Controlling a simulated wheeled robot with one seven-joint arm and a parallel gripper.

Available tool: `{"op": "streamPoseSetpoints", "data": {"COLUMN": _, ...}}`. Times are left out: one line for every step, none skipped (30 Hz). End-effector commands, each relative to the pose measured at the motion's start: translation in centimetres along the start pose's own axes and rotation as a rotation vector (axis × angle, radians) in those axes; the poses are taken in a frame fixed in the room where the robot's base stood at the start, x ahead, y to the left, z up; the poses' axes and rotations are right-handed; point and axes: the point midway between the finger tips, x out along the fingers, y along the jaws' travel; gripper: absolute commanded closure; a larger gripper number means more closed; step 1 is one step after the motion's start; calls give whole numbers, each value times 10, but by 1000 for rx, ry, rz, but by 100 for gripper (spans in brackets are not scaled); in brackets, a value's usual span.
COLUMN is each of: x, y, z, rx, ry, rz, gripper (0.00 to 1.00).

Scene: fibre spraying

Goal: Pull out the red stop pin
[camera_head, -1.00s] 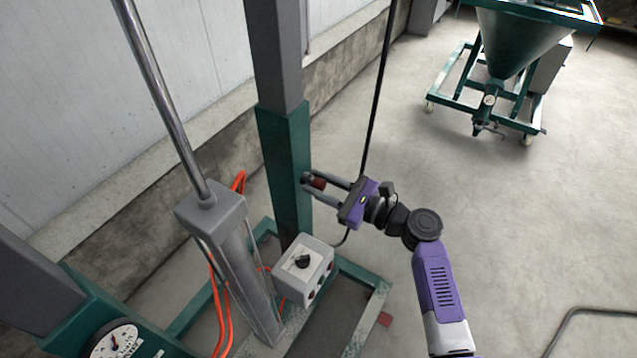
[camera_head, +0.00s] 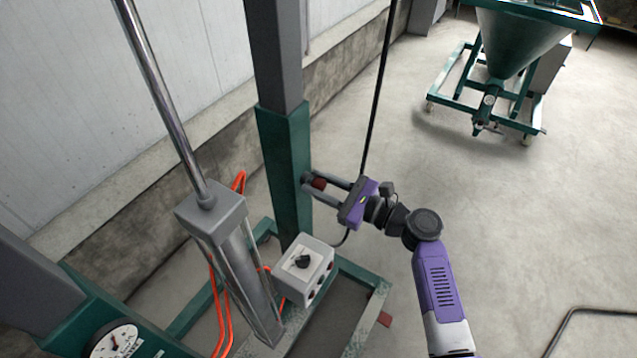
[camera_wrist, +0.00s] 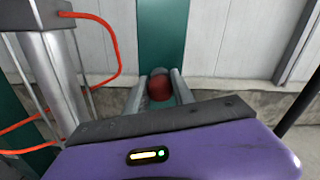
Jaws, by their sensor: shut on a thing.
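The red stop pin (camera_head: 319,183) sits at the right side of the green post (camera_head: 287,165). My gripper (camera_head: 311,189) reaches in from the right, its two grey fingers shut on the pin's red head. In the wrist view the round red head of the pin (camera_wrist: 160,86) lies between the fingers (camera_wrist: 158,88), in front of the green post (camera_wrist: 160,35). The pin's shaft is hidden, so I cannot tell how far it sits in the post.
A grey control box (camera_head: 304,267) with a black knob stands below my gripper. A grey cylinder with a chrome rod (camera_head: 160,95) and orange hoses (camera_head: 222,305) are to the left. A green wheeled hopper (camera_head: 515,45) stands at the back right. The floor to the right is largely clear.

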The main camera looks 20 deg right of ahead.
Motion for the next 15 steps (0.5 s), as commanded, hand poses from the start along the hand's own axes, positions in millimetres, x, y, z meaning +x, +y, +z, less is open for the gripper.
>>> {"op": "streamPoseSetpoints", "data": {"x": 0, "y": 1, "z": 0, "rx": 0, "ry": 0, "rz": 2, "gripper": 100}}
{"op": "streamPoseSetpoints", "data": {"x": 0, "y": 1, "z": 0, "rx": 0, "ry": 0, "rz": 2, "gripper": 100}}
{"op": "streamPoseSetpoints", "data": {"x": 0, "y": 1, "z": 0, "rx": 0, "ry": 0, "rz": 2, "gripper": 100}}
{"op": "streamPoseSetpoints", "data": {"x": 0, "y": 1, "z": 0, "rx": 0, "ry": 0, "rz": 2, "gripper": 100}}
{"op": "streamPoseSetpoints", "data": {"x": 0, "y": 1, "z": 0, "rx": 0, "ry": 0, "rz": 2, "gripper": 100}}
{"op": "streamPoseSetpoints", "data": {"x": 0, "y": 1, "z": 0, "rx": 1, "ry": 0, "rz": 2, "gripper": 100}}
{"op": "streamPoseSetpoints", "data": {"x": -1, "y": 0, "z": 0, "rx": 1, "ry": 0, "rz": 1, "gripper": 100}}
{"op": "streamPoseSetpoints", "data": {"x": -3, "y": 0, "z": 0, "rx": 1, "ry": 1, "rz": 1, "gripper": 100}}
{"op": "streamPoseSetpoints", "data": {"x": -7, "y": 0, "z": 0, "rx": 2, "ry": 1, "rz": 0, "gripper": 100}}
{"op": "streamPoseSetpoints", "data": {"x": -11, "y": 0, "z": 1, "rx": 2, "ry": 2, "rz": 0, "gripper": 100}}
{"op": "streamPoseSetpoints", "data": {"x": -16, "y": 0, "z": 1, "rx": 2, "ry": 2, "rz": 1, "gripper": 100}}
{"op": "streamPoseSetpoints", "data": {"x": -23, "y": -1, "z": 1, "rx": 2, "ry": 3, "rz": -1, "gripper": 100}}
{"op": "streamPoseSetpoints", "data": {"x": -29, "y": -1, "z": 1, "rx": 2, "ry": 3, "rz": -1, "gripper": 100}}
{"op": "streamPoseSetpoints", "data": {"x": -35, "y": -1, "z": 1, "rx": 3, "ry": 3, "rz": -1, "gripper": 100}}
{"op": "streamPoseSetpoints", "data": {"x": -41, "y": -1, "z": 1, "rx": 3, "ry": 2, "rz": -1, "gripper": 100}}
